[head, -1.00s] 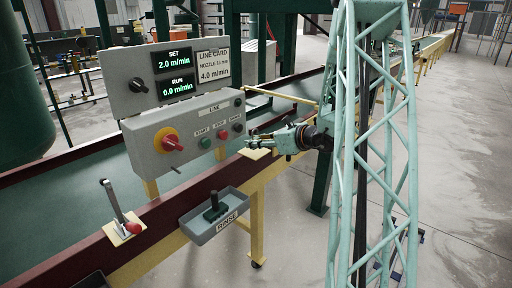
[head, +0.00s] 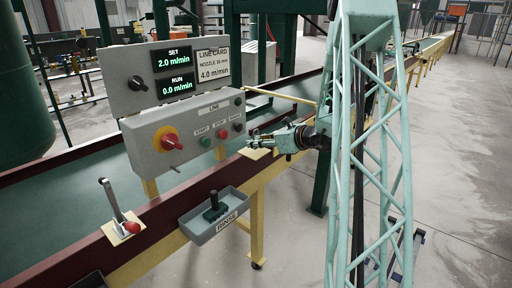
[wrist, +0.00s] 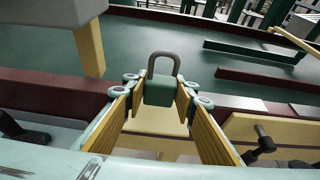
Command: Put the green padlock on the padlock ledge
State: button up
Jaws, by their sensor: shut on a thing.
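The green padlock (wrist: 158,91), with a dark grey shackle pointing up, sits between the fingertips of my gripper (wrist: 159,97) in the wrist view. The gripper is shut on the sides of its body. A pale cream plate, which looks like the padlock ledge (wrist: 155,128), shows below and behind the padlock. I cannot tell whether the padlock touches it. In the head view my gripper (head: 254,140) is just above the cream ledge (head: 257,153) on the conveyor's near rail; the padlock is too small to make out there.
The control panel (head: 190,135) with a red knob and buttons stands just left of my gripper. A red-tipped lever (head: 121,213) is further left.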

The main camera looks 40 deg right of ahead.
jog(key=shift+f, duration=0.85)
jog(key=shift+f+b, duration=0.15)
jog(key=shift+b, duration=0.2)
jog(key=o, duration=0.9)
jog(key=shift+r, duration=0.2)
jog(key=shift+p+v, duration=1.1)
jog(key=shift+v, duration=4.9)
jog(key=shift+a, duration=0.15)
